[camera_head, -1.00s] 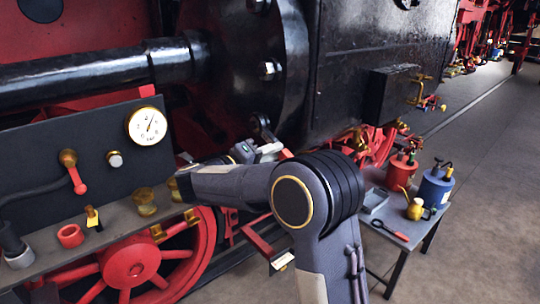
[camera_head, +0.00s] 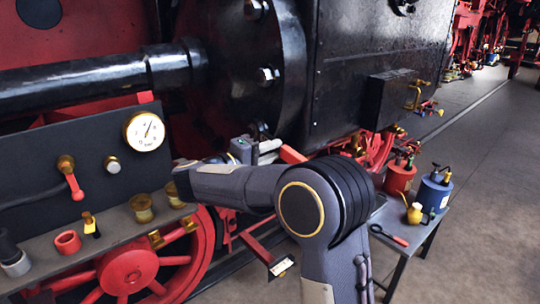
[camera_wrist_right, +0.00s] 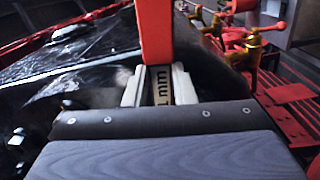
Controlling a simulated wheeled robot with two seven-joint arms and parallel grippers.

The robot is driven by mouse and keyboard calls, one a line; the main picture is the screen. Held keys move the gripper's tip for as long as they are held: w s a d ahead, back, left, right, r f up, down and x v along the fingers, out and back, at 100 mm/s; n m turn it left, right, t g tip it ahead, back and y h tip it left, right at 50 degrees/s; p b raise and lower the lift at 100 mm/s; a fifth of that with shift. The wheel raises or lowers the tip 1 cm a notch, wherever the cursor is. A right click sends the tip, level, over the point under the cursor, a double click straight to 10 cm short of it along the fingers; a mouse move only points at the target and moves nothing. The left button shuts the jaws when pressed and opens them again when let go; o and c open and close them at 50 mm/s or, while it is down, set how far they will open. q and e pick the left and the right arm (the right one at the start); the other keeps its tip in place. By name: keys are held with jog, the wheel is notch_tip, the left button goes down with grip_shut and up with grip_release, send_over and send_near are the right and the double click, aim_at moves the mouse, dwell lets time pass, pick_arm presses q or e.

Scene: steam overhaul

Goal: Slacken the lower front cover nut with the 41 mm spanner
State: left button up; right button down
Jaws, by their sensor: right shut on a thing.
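My right gripper (camera_head: 262,150) is in front of the lower part of the black cylinder cover (camera_head: 285,60). In the right wrist view, its pale fingers (camera_wrist_right: 158,88) are shut on the spanner (camera_wrist_right: 156,35). The spanner has a red handle and a brass-coloured marked strip with "mm" on it. In the head view a bit of red (camera_head: 291,154) shows beside the fingers. The lower front cover nut (camera_head: 258,129) is just above the gripper, small and dark. The spanner's jaw is hidden, so I cannot tell if it sits on the nut. My left gripper is out of view.
Another cover nut (camera_head: 267,75) is higher up. A shelf (camera_head: 125,222) with brass and red parts and a gauge (camera_head: 145,131) is at left. A small table (camera_head: 412,240) with a red can (camera_head: 399,178) and a blue can (camera_head: 434,194) stands at right. Floor beyond it is clear.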

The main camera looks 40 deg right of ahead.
jog(key=shift+r, duration=0.3)
jog(key=shift+s+r+n, duration=0.1)
jog(key=shift+r+n, duration=0.5)
jog(key=shift+n, duration=0.2)
jog(key=shift+r, duration=0.1)
jog(key=shift+r+n, duration=0.55)
jog(key=shift+n, duration=0.15)
jog(key=shift+f+m+b, duration=0.5)
jog(key=shift+f+m, duration=0.1)
